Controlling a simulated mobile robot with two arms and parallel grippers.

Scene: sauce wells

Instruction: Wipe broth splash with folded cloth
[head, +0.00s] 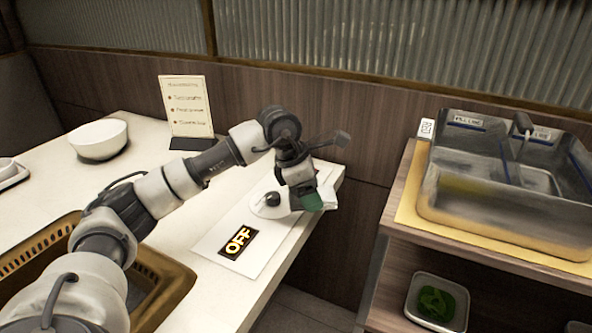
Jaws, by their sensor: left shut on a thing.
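My left gripper (303,197) is at the far right end of the white table, pointing down. No clear broth splash shows on the bare tabletop. A yellowish smear (470,187) shows on the front of the grey well unit (500,217) at the right, but I cannot tell if it is the broth. My right gripper is not in view.
A white stack (327,190) and a round white lid (262,208) with a dark knob are close by the gripper. A sheet marked OFF (215,243), a menu card (187,105), a bowl (100,139) and a brown basket (170,292) stand around. A gap separates table and shelf.

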